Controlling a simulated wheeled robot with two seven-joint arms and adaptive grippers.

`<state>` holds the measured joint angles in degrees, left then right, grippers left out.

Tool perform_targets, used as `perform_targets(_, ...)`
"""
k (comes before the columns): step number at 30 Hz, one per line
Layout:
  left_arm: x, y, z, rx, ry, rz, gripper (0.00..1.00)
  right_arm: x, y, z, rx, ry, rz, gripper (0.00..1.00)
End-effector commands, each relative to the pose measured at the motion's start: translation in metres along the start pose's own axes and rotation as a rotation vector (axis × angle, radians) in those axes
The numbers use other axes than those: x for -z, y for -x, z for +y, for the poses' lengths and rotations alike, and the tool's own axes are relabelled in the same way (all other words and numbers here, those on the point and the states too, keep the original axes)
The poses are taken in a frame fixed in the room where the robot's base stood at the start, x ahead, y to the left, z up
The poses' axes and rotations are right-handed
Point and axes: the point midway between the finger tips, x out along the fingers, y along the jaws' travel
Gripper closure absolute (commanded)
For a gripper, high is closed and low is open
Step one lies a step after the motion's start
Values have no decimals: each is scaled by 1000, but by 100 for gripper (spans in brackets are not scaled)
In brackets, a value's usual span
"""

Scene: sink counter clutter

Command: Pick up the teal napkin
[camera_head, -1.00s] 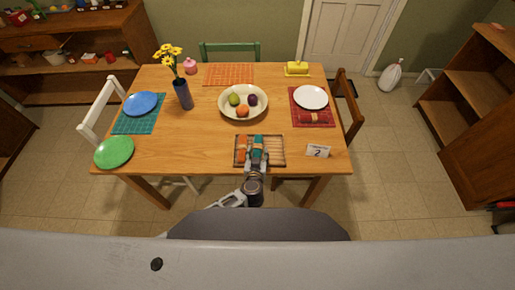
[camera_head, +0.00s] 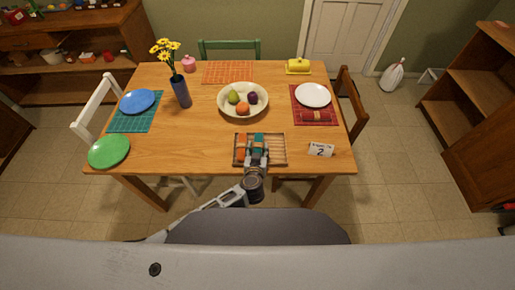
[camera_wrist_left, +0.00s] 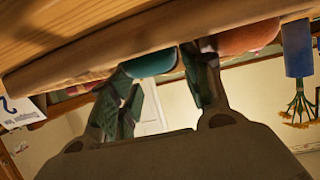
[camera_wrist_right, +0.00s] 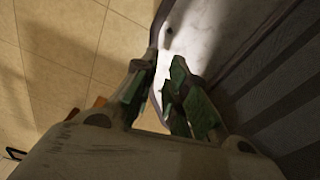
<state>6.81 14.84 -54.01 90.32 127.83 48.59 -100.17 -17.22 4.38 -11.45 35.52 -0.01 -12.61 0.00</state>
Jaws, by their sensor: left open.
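The teal napkin (camera_head: 258,141) is rolled up and lies in a wooden tray (camera_head: 278,160) at the front of the table, just right of an orange napkin (camera_head: 242,143). My left gripper (camera_head: 256,160) is at the tray's front, at the near end of the teal napkin. In the left wrist view the teal napkin's rounded end (camera_wrist_left: 150,63) shows between the open left fingers (camera_wrist_left: 163,85), with the orange napkin (camera_wrist_left: 248,37) to its right. Contact cannot be told. My right gripper (camera_wrist_right: 160,82) shows only in its wrist view, fingers apart and empty, over the floor.
A number card (camera_head: 320,150) stands right of the tray. A green plate (camera_head: 109,151) is at the left. Table left of the tray is clear.

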Motion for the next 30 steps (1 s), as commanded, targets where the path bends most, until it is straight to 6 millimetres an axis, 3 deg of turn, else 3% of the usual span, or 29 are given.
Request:
perform_targets(19, -6, -15, 1, -4, -2, -1, 52, -1, -27, 26, -28, 6, 4, 86)
perform_targets(30, -6, -15, 0, -3, -3, -3, 52, 2, -28, 21, -22, 4, 6, 86)
